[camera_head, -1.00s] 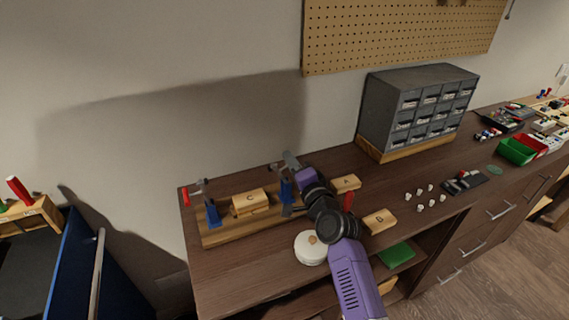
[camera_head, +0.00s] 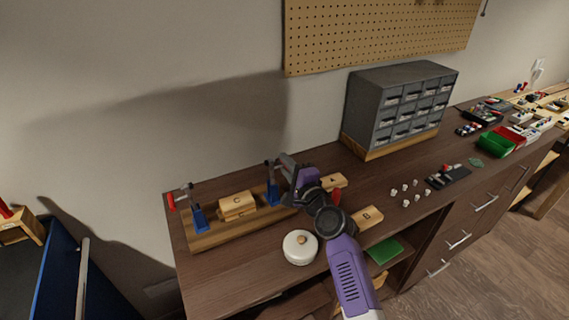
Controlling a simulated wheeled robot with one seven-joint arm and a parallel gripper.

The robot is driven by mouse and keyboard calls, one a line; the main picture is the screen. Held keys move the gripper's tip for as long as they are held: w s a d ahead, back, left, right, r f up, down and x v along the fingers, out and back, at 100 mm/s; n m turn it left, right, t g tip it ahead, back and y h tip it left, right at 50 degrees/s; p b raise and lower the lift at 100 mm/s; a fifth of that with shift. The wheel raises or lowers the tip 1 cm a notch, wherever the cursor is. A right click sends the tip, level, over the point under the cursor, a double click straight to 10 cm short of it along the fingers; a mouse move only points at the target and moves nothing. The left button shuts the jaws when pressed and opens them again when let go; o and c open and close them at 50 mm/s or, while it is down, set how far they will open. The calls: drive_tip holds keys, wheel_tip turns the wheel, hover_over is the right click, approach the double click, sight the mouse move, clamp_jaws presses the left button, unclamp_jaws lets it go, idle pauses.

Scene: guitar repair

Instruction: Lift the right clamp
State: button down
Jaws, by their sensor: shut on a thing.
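The right clamp (camera_head: 271,194) has a blue upright base and stands at the right end of the wooden fixture board (camera_head: 222,236). My gripper (camera_head: 286,171) is at the clamp's upper right side, shut on its upper part; my wrist hides much of the contact. A red piece (camera_head: 336,196), which looks like a clamp handle, shows just right of my wrist. The left clamp (camera_head: 199,217), with a blue base and red handle, stands at the board's left end. Wooden block C (camera_head: 237,205) sits between the two clamps.
Wooden blocks A (camera_head: 334,181) and B (camera_head: 368,217) lie right of my wrist. A round white container (camera_head: 300,247) stands in front, close to my arm. A grey drawer cabinet (camera_head: 400,108) stands behind right. The left front of the bench is clear.

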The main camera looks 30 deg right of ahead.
drive_tip(key=c, duration=1.4)
unclamp_jaws()
drive_tip(key=shift+c, duration=0.2)
